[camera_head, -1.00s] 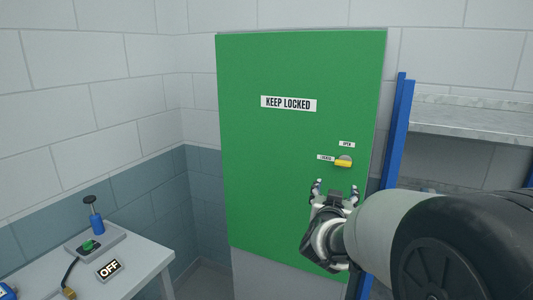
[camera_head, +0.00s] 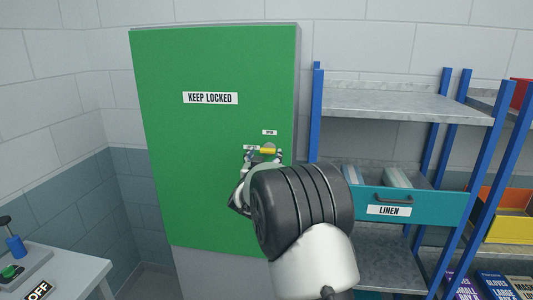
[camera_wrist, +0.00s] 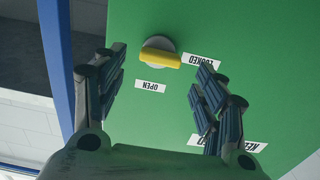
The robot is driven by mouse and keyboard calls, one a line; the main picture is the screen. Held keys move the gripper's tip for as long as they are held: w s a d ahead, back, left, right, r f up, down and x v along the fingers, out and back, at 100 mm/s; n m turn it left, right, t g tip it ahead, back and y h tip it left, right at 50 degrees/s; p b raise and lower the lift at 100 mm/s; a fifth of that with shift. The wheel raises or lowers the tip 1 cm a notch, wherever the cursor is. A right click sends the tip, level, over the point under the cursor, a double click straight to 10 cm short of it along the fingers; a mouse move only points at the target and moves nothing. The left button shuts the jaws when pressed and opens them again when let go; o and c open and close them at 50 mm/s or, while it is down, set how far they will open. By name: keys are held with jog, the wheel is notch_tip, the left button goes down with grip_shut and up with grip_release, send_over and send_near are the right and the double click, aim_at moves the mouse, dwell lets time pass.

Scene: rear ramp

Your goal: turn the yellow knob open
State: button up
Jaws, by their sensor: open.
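The yellow knob (camera_head: 268,151) is a short bar on a grey round base at the right side of the green cabinet door (camera_head: 205,190). The bar lies about level, in line with the LOCKED label (camera_wrist: 201,61). The OPEN label (camera_head: 269,132) is above the knob in the head view. The wrist view shows the door upside down, with the knob (camera_wrist: 161,58) between the two finger lines. My gripper (camera_head: 262,157) is open in front of the knob, with its fingers spread to either side. I cannot tell whether the fingers touch the door.
A KEEP LOCKED sign (camera_head: 210,98) is on the door.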

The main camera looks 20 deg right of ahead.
aim_at(267, 151)
jog(key=shift+x, duration=2.1)
jog(key=c, duration=1.1)
